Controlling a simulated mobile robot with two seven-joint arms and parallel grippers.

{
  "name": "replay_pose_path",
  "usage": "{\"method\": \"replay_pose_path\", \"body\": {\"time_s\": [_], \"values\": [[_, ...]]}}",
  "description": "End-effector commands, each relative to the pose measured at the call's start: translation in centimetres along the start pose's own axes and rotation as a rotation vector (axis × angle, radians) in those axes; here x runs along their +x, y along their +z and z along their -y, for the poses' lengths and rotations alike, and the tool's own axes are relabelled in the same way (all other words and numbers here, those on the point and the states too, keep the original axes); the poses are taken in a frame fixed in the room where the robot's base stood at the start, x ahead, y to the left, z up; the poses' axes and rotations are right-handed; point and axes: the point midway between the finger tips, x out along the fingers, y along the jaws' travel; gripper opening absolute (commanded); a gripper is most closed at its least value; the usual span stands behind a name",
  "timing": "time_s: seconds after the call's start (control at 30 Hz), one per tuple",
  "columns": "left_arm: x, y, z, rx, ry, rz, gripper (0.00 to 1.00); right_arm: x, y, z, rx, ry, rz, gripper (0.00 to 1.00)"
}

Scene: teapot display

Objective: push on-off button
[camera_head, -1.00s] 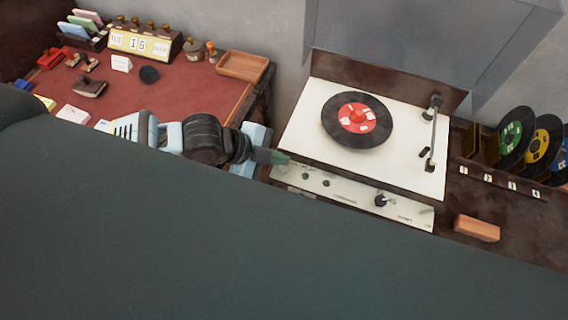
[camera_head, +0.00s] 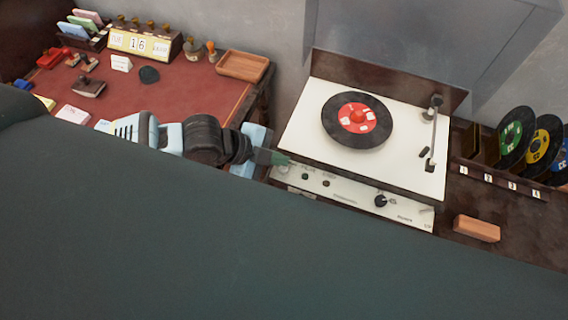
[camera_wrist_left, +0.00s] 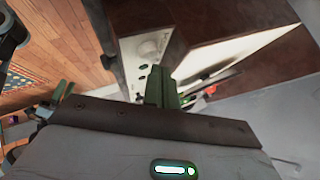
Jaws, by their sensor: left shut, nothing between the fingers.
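The record player (camera_head: 292,135) has a white top and a white front control panel (camera_head: 350,193). Two small dark round buttons (camera_head: 305,176) and (camera_head: 326,183) sit on the left part of the panel, and a dark knob (camera_head: 380,201) sits farther right. A pale round control (camera_head: 283,170) is partly visible at the panel's left end, just below my left gripper (camera_head: 283,158). That gripper is shut and empty, its green fingertips at the player's front left corner. In the left wrist view the shut fingers (camera_wrist_left: 160,78) point toward the white panel (camera_wrist_left: 145,50). I cannot tell whether they touch it. My right gripper is not in view.
A black record with a red label (camera_head: 358,118) lies on the player, with the tonearm (camera_head: 433,135) to its right. A raised grey lid (camera_head: 400,40) stands behind. Coloured records (camera_head: 517,135) and a wooden block (camera_head: 477,228) are at right. A red-topped desk (camera_head: 190,95) is at left.

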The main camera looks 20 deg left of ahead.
Motion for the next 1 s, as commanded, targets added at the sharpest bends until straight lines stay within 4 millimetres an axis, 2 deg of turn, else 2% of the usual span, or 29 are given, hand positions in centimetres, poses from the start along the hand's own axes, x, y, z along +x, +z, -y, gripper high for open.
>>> {"method": "replay_pose_path", "body": {"time_s": [1.0], "values": [[0.81, 0.56, -0.62, -0.001, 0.001, 0.000, 0.00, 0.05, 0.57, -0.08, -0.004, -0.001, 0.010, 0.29]]}}
